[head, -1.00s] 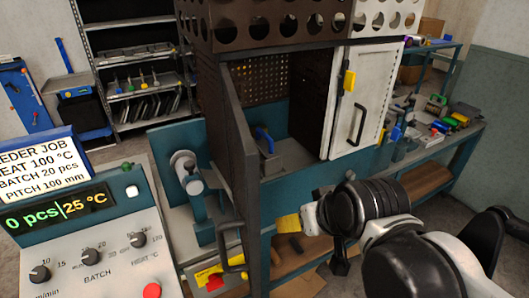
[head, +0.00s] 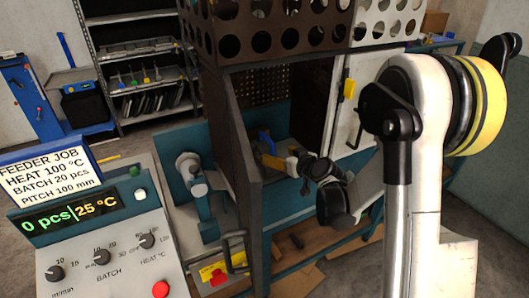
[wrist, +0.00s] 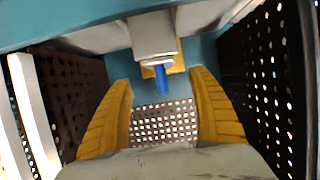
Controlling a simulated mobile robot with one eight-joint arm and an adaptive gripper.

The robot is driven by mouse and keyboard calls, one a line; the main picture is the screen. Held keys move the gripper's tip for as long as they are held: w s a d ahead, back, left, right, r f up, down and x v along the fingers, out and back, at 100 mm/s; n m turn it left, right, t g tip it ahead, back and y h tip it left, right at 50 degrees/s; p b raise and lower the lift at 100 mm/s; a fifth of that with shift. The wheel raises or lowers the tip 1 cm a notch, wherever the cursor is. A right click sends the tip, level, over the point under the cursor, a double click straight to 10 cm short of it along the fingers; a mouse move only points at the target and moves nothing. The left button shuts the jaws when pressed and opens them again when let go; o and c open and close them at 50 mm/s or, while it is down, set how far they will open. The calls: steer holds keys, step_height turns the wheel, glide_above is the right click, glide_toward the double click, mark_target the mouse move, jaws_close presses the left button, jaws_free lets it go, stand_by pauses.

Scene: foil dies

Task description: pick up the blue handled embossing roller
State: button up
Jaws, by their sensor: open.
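In the wrist view the blue handle (wrist: 161,80) shows ahead, between the fingertips, below a pale grey block (wrist: 152,38). My gripper (head: 272,160) has reached in through the cabinet's front opening, close to the handle. In the wrist view my gripper (wrist: 160,86) is open, with its yellow fingers apart on both sides of the handle. I see no contact with it. The roller's working end cannot be made out.
The cabinet's dark left door (head: 238,165) and its white right door (head: 346,100) stand open on either side of my arm. Perforated walls (wrist: 272,80) flank the inside. A control panel (head: 105,235) stands at front left, a shelf rack (head: 140,75) behind.

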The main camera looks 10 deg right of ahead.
mark_target(268, 150)
steer(key=b+x, duration=0.3)
steer(key=x, duration=0.7)
steer(key=shift+w+a+f, duration=0.1)
steer(key=shift+w+f, duration=0.2)
steer(key=shift+r, duration=0.1)
steer(key=c, duration=1.5)
